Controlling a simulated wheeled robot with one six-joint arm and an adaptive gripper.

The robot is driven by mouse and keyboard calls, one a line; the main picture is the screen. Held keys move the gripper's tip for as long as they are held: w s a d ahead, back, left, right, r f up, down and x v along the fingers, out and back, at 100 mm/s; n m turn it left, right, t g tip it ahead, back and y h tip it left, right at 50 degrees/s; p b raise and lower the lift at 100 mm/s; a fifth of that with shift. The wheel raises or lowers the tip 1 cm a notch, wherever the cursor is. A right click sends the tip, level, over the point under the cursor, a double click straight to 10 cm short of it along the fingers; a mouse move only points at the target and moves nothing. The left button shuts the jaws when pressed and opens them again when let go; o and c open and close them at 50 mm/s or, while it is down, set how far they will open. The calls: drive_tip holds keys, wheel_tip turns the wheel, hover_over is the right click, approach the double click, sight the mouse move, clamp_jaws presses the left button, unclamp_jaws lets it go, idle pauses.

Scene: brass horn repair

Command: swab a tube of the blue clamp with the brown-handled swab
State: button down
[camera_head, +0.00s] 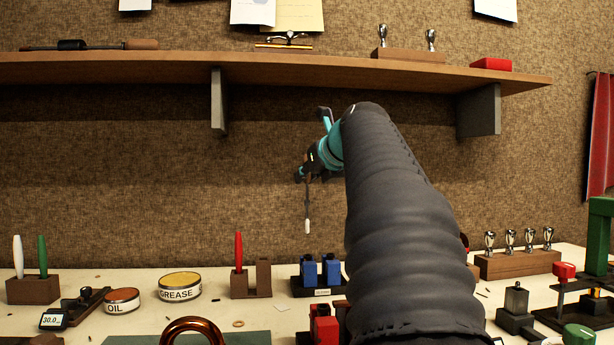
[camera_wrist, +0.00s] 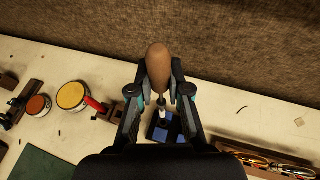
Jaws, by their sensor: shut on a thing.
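The brown-handled swab hangs upright from my gripper, its thin shaft and white tip (camera_head: 307,226) pointing down. Its brown handle (camera_wrist: 158,65) shows in the wrist view between the fingers. My gripper (camera_head: 310,172) is shut on the swab, in the air in front of the wall. The blue clamp (camera_head: 309,272) stands on the bench below, with two blue blocks on a dark, labelled base. The swab's tip is well above it and apart from it. In the wrist view the blue clamp (camera_wrist: 159,135) is partly hidden by the gripper. I cannot make out its tubes.
A wooden holder (camera_head: 244,283) with a red-handled tool stands left of the blue clamp. A red clamp (camera_head: 324,325) is in front, partly hidden by my arm. Grease (camera_head: 180,286) and oil (camera_head: 122,300) tins stand at left. A shelf (camera_head: 280,68) runs above my gripper.

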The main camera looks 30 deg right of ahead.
sight(308, 220)
drive_tip(key=shift+s, duration=0.1)
drive_tip(key=shift+f, duration=0.1)
drive_tip(key=shift+f+b, duration=1.15)
drive_tip(key=shift+f, duration=0.75)
drive_tip(key=shift+p, duration=0.7)
drive_tip(key=shift+f+b, duration=1.8)
drive_tip(key=shift+f, duration=1.3)
drive_tip(key=shift+r, duration=0.25)
